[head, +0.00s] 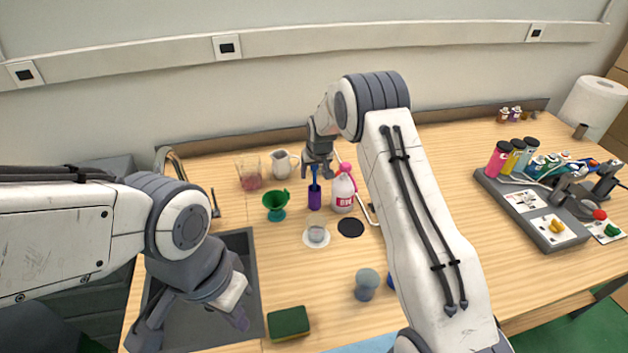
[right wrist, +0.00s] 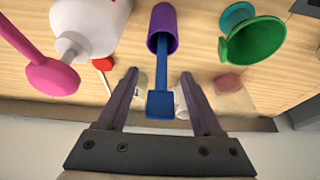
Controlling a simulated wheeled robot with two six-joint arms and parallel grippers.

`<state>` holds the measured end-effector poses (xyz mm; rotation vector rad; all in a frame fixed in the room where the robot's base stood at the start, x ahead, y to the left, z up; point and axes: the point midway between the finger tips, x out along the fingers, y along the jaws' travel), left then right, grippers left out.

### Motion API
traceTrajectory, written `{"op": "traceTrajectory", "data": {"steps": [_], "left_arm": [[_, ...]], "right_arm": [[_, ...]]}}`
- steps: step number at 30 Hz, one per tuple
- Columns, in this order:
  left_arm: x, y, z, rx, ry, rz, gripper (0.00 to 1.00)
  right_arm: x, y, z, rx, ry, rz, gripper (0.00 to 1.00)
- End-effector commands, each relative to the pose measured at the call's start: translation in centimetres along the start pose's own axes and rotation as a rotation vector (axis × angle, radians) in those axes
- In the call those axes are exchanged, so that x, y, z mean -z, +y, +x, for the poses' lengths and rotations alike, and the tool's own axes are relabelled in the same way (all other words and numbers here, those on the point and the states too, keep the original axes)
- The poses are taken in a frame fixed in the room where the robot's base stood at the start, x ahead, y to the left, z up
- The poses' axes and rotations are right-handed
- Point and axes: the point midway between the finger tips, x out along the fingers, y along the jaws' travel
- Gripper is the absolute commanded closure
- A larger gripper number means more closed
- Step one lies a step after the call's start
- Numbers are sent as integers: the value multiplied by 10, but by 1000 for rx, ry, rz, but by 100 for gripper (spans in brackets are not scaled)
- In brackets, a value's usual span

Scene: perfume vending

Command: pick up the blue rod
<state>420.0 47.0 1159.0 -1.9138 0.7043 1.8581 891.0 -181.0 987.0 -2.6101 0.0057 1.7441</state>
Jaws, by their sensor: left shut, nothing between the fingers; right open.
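The blue rod (right wrist: 162,75) stands in a purple cup (right wrist: 163,20), its square blue end toward my right gripper in the right wrist view. In the head view the blue rod (head: 314,174) rises from the purple holder (head: 314,197) just below my right gripper (head: 318,174). My right gripper (right wrist: 165,88) is open, with one finger on each side of the rod and visible gaps to both. My left gripper (head: 196,334) is shut and empty, over the sink area at the lower left.
A white bottle (head: 343,194) with a pink spoon stands right of the holder, and a green funnel (head: 275,203) stands left. A glass on a white coaster (head: 317,241) and a black disc (head: 351,228) lie in front. A sponge (head: 288,323) lies beside the sink (head: 252,260).

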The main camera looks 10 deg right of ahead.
Motion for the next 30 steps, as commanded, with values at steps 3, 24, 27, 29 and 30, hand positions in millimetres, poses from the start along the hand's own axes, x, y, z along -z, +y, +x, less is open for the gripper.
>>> {"op": "traceTrajectory", "data": {"steps": [3,24,27,29,30], "left_arm": [[0,0,-3,0,0,0,100],[0,0,-1,0,0,0,100],[0,0,4,0,0,0,100],[0,-1,8,0,0,0,100],[-1,-1,11,0,0,0,100]], "right_arm": [[0,0,6,0,1,0,32],[1,-1,6,0,2,-1,100],[4,-1,-2,0,3,-1,100],[8,-1,-10,0,5,-1,100],[11,-1,-18,1,6,-1,100]]}}
